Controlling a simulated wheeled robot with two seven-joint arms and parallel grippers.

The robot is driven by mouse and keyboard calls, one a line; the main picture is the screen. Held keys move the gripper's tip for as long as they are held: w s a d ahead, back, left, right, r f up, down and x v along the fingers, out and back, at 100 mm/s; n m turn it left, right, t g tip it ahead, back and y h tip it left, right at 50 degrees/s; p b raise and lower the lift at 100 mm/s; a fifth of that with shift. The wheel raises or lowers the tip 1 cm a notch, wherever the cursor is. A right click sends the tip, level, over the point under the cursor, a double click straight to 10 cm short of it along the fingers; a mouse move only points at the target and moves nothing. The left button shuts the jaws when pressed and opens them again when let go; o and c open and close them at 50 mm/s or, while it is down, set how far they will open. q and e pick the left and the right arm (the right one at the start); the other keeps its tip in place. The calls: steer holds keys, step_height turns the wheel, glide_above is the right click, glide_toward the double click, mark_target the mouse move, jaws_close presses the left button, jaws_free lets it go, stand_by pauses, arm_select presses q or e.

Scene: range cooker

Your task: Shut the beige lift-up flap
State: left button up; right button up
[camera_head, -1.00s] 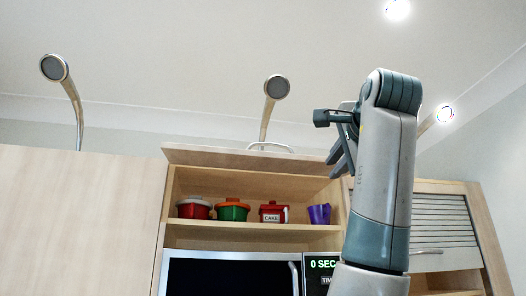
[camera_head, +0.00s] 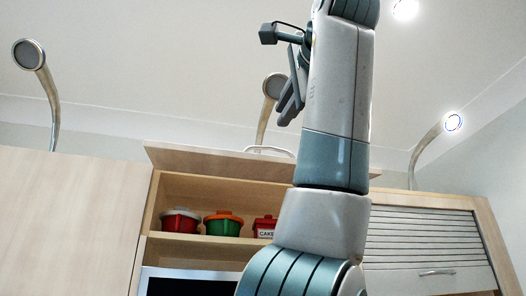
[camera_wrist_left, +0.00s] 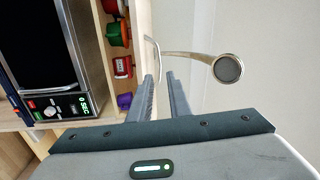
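The beige flap (camera_head: 200,160) is raised and sticks out above the open cupboard compartment in the head view. Its pale curved handle (camera_head: 268,150) shows at its upper edge, partly behind my arm. In the left wrist view the flap (camera_wrist_left: 144,30) is a light strip, with the handle (camera_wrist_left: 157,58) just beyond my fingertips. My left gripper (camera_head: 285,108) is above the flap in the head view. I cannot tell whether a finger touches the flap. My right gripper is out of view.
Red and green pots (camera_head: 223,224) and a red cake tin (camera_head: 265,227) stand on the shelf. A purple cup (camera_wrist_left: 125,101) and a microwave (camera_wrist_left: 60,70) show in the wrist view. A lamp (camera_head: 275,86) rises behind the flap. A slatted shutter (camera_head: 425,237) is at right.

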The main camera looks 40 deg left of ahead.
mark_target(263, 147)
arm_select(q)
steer(key=p+x, duration=0.8)
steer(key=x, duration=0.9)
steer(key=shift+w+a+f, duration=0.1)
steer(key=shift+w+a, duration=0.25)
steer(key=shift+a, duration=0.25)
steer(key=shift+d, duration=0.15)
jaws_close()
